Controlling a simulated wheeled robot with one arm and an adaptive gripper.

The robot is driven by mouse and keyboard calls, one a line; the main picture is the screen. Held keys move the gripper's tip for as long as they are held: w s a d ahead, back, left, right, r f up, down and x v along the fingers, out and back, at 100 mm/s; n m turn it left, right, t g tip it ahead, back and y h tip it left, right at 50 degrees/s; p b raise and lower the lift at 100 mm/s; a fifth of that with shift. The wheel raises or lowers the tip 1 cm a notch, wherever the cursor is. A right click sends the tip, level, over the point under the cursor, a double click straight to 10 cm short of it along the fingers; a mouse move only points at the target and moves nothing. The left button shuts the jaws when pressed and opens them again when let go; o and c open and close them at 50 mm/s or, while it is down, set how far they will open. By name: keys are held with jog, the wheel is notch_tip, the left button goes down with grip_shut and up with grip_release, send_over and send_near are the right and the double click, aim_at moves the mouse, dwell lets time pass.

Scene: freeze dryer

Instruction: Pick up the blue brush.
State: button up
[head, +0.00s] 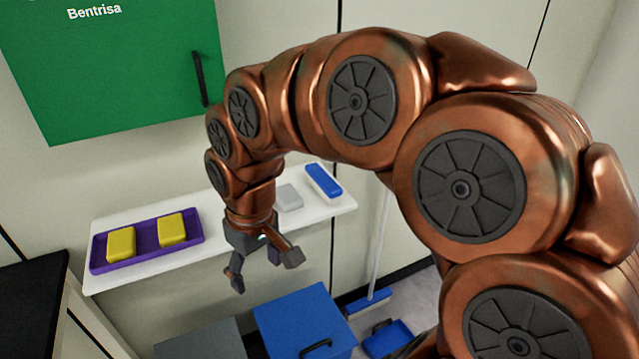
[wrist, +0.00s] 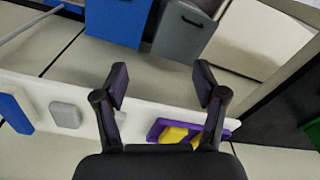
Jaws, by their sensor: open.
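A blue block-shaped item (head: 323,180), which may be the blue brush, lies at the right end of the white wall shelf (head: 318,215). I cannot make out bristles on it. It also shows at the left edge of the wrist view (wrist: 15,108). A broom with a blue head (head: 368,302) stands on the floor at the lower right. My gripper (head: 265,268) is open and empty, pointing down in front of the shelf, left of the blue item. In the wrist view its fingers (wrist: 160,84) are apart with nothing between them.
A grey block (head: 289,197) lies left of the blue item. A purple tray (head: 190,240) holds two yellow sponge-like blocks (head: 121,245). A blue bin (head: 300,315), a grey bin (head: 205,342) and a blue dustpan (head: 388,338) are below. A green cabinet (head: 115,65) hangs above.

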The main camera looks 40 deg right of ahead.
jog(key=w+d+r+t, duration=0.1)
jog(key=w+d+t, duration=0.1)
jog(key=w+d, duration=0.55)
jog(key=m+t+h+b, duration=0.1)
jog(key=m+t+b, duration=0.1)
jog(key=m, duration=0.2)
send_over(324, 177)
jog(key=s+a, duration=0.2)
jog(key=s, duration=0.1)
jog(key=shift+w+d+f, duration=0.15)
jog(key=shift+d+f, duration=0.05)
jog(key=shift+f, duration=0.4)
jog(key=shift+d+f, duration=0.2)
jog(key=shift+d, duration=0.05)
jog(key=shift+d+p+x, duration=0.2)
jog(key=shift+p+x, duration=0.55)
jog(key=shift+x, duration=1.05)
jog(key=shift+d+p+x, duration=0.15)
jog(key=shift+p+x, duration=0.55)
jog(key=shift+x, duration=1.15)
jog(key=shift+w+r+h, duration=0.1)
jog(key=shift+w+h, duration=0.05)
jog(key=shift+h, duration=0.15)
jog(key=shift+c, duration=0.4)
jog(key=c, duration=1.2)
jog(key=shift+r, duration=0.1)
jog(key=shift+c, duration=0.2)
